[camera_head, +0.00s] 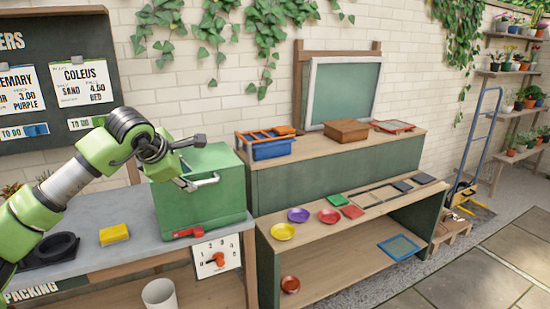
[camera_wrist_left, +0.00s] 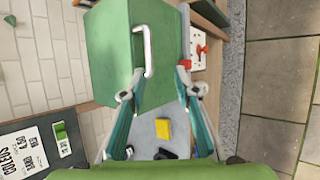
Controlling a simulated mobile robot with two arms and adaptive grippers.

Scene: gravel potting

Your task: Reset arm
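My left gripper (camera_head: 196,163) comes in from the left in the head view, in front of the upper part of a green box (camera_head: 222,212). Its two fingers are spread apart with nothing between them, as the left wrist view also shows (camera_wrist_left: 158,92). My right gripper is in neither view.
The box stands on a grey bench (camera_head: 150,245) with a yellow block (camera_head: 114,234) and black ring-shaped items (camera_head: 50,249). A numbered dial panel (camera_head: 216,257) hangs below the box. To the right, a wooden shelf (camera_head: 320,262) holds coloured saucers. A blue hand truck (camera_head: 480,140) stands farther right.

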